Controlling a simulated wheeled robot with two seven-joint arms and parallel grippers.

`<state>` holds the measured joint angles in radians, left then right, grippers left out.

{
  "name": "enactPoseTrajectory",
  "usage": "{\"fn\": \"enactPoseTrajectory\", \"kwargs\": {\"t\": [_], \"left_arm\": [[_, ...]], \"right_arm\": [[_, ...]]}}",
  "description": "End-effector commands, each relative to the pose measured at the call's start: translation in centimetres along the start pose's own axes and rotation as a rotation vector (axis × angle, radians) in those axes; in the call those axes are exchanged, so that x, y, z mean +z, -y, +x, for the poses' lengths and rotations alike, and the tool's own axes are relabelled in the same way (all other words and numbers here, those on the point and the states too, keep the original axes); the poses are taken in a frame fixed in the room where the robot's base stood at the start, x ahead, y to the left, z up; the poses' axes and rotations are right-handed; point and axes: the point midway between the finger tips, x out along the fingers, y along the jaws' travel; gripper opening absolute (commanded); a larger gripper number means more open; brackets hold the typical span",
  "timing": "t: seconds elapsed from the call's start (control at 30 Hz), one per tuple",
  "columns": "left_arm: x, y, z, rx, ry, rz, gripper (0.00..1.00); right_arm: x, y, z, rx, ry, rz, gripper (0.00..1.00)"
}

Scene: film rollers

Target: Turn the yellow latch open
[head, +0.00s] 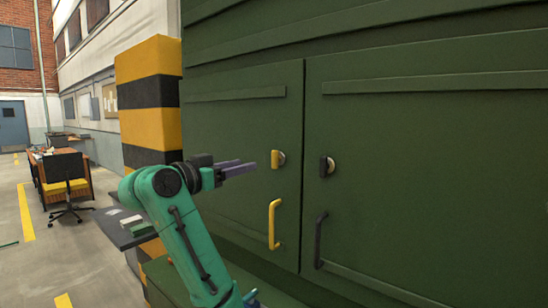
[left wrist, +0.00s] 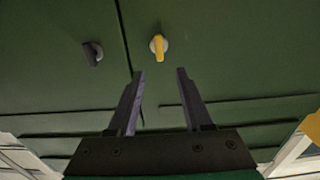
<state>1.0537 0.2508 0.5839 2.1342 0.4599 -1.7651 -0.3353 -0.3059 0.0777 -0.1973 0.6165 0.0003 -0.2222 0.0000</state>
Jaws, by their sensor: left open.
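The yellow latch (head: 275,159) sits on a round silver base on the left door of a green cabinet (head: 400,130). It stands upright in the head view. It also shows in the left wrist view (left wrist: 158,47), just beyond the fingertips and between their lines. My left gripper (head: 247,166) is to the left of the latch, pointing at it, with a gap between. In the left wrist view its two fingers (left wrist: 160,72) are apart with nothing between them. My right gripper is not in view.
A black latch (head: 326,166) is on the right door, beside the door seam. A yellow handle (head: 273,223) and a black handle (head: 320,240) are below the latches. A yellow and black striped pillar (head: 150,90) stands left of the cabinet. A desk and chair (head: 65,180) are far left.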

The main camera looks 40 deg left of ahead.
Motion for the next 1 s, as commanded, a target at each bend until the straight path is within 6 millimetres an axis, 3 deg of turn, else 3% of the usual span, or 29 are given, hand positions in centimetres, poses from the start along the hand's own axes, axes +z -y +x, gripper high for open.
{"fn": "enactPoseTrajectory", "kwargs": {"t": [0.2, 0.4, 0.53, 0.77, 0.9, 1.0], "left_arm": [[-0.5, -0.2, 6.1, 0.005, 0.006, -0.004, 0.50], [-0.4, -0.1, 10.4, 0.001, 0.003, -0.002, 0.50], [-0.1, -0.1, 11.6, 0.001, 0.002, 0.000, 0.50], [0.0, -0.1, 11.7, 0.000, 0.001, 0.000, 0.50], [0.0, -0.1, 11.7, 0.000, 0.001, 0.001, 0.00], [0.0, 0.0, 11.7, 0.000, 0.002, 0.001, 0.00]], "right_arm": [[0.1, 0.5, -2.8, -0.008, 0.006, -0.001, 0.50], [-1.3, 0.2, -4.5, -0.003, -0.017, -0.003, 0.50], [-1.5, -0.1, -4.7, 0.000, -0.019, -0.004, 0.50], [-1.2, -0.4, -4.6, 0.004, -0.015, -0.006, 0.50], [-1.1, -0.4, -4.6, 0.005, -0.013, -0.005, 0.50], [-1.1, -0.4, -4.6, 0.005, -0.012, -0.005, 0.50]]}}
